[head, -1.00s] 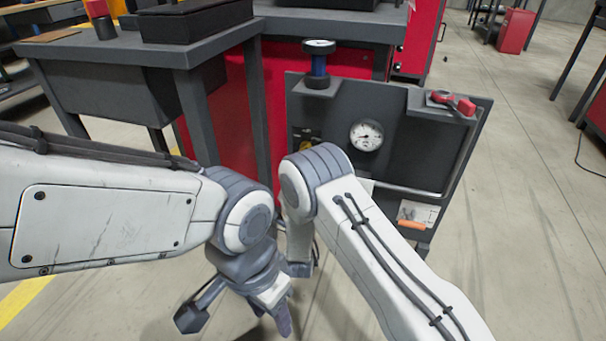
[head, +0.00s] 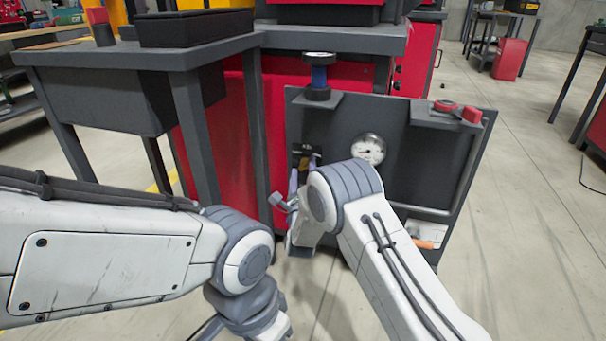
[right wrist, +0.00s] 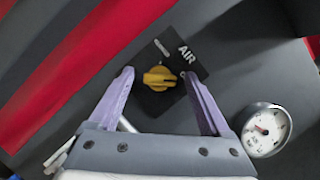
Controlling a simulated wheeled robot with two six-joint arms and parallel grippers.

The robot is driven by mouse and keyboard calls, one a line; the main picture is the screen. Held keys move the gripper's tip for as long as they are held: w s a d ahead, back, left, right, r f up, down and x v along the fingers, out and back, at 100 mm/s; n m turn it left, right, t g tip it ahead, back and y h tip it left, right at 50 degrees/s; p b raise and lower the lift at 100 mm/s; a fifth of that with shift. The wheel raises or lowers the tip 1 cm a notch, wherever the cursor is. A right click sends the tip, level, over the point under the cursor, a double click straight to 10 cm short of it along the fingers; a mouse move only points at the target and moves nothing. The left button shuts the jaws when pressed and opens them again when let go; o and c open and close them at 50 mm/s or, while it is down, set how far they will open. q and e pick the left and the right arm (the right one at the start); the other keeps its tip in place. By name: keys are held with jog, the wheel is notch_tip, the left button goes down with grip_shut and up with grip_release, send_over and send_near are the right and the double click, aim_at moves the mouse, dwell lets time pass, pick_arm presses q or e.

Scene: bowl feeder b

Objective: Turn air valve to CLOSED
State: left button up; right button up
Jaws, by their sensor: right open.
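The air valve is a yellow knob (right wrist: 158,78) on a black plate (right wrist: 190,62) marked AIR, fixed to the dark upright panel (head: 428,160). My right gripper (right wrist: 157,76) is open in the right wrist view, with one lilac finger on each side of the knob and gaps between. I cannot tell how deep the fingertips reach along the knob. In the head view my right gripper (head: 302,170) is at the panel's left part, largely hidden by my own right arm. My left arm's wrist is at the bottom edge; its gripper is out of frame.
A round gauge (head: 368,149) sits right of the valve. A blue and black fitting (head: 319,77) stands on the panel's top left shelf, and a red tool (head: 458,109) lies on the right shelf. A grey workbench (head: 140,60) stands left.

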grip_shut()
jog(key=shift+r+n+g+y+p, duration=0.2)
jog(key=shift+n+g+y+p, duration=0.3)
jog(key=shift+n+p, duration=0.7)
jog(key=n+g+p, duration=0.1)
jog(key=n+p, duration=0.3)
jog(key=n+g+y+p, duration=0.1)
jog(key=n+g+p, duration=0.1)
jog(key=n+p, duration=0.3)
jog(key=shift+r, duration=0.2)
jog(key=n+g+p, duration=0.1)
jog(key=n+p, duration=0.2)
jog(key=shift+h, duration=0.3)
jog(key=shift+f+n+g+h+p, duration=0.1)
jog(key=shift+n+g+h+p, duration=0.55)
jog(key=shift+n+p, duration=0.6)
